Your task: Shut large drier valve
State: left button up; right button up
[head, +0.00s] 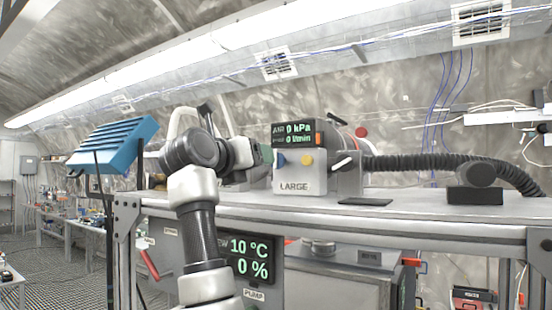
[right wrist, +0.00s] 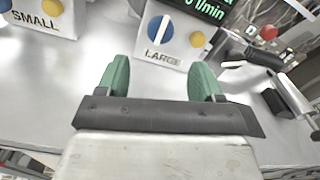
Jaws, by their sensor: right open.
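The large drier is a grey box labelled LARGE (head: 299,187) on the steel bench top. Its front has a blue knob (head: 281,160), partly hidden in the head view, and a yellow knob (head: 306,160). In the right wrist view the blue knob (right wrist: 160,27) shows a white bar standing nearly upright, left of the yellow knob (right wrist: 197,40). A white lever handle (head: 343,163) sits at the box's right side. My right gripper (right wrist: 160,82) is open and empty, its green fingers spread before the LARGE label, apart from the knobs. My left gripper is out of view.
A second panel labelled SMALL (right wrist: 33,20) stands to the left, with a yellow knob. A black corrugated hose (head: 440,163) runs right from the drier. A dark flat pad (head: 365,201) lies on the bench. A blue box (head: 115,143) stands left.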

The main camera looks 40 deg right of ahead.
aim_at(279, 161)
jog(key=p+x, duration=0.1)
jog(key=x, duration=0.1)
jog(key=p+x, duration=0.1)
jog(key=x, duration=0.2)
jog(key=shift+r, duration=0.25)
jog(key=x, duration=0.1)
jog(key=p+x, duration=0.1)
jog(key=x, duration=0.1)
jog(key=shift+w+d+f+p, duration=0.1)
jog(key=shift+d+f+p, duration=0.2)
jog(key=shift+p, duration=0.05)
jog(key=shift+a, duration=0.2)
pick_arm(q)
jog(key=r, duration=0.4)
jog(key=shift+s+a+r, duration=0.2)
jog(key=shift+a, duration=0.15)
pick_arm(e)
jog(key=shift+d, duration=0.1)
jog(key=c, duration=0.9)
